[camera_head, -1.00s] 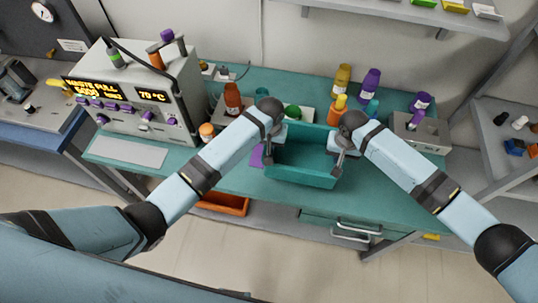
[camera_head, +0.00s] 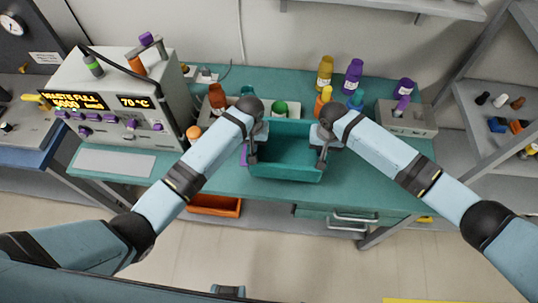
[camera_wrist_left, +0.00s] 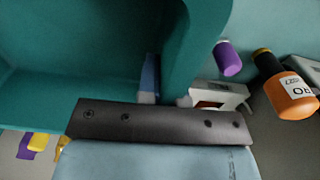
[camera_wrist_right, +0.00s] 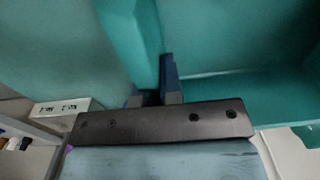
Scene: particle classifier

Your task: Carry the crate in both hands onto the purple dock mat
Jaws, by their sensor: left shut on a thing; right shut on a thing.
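The teal crate (camera_head: 285,172) is between my two grippers over the green bench. It looks roughly level and its inside looks empty. My left gripper (camera_head: 252,152) is shut on its left wall and my right gripper (camera_head: 322,155) on its right wall. Crate walls also show close up in the left wrist view (camera_wrist_left: 195,45) and the right wrist view (camera_wrist_right: 135,45). A small strip of purple mat (camera_head: 243,156) shows just left of the crate. The rest of the mat is hidden. I cannot tell whether the crate touches the bench.
A grey machine (camera_head: 130,110) with lit displays stands left on the bench (camera_head: 225,180). Behind the crate are an orange bottle (camera_head: 217,98), a green-topped item (camera_head: 280,108), a yellow bottle (camera_head: 324,72) and a purple bottle (camera_head: 352,77). A grey box (camera_head: 405,118) stands right.

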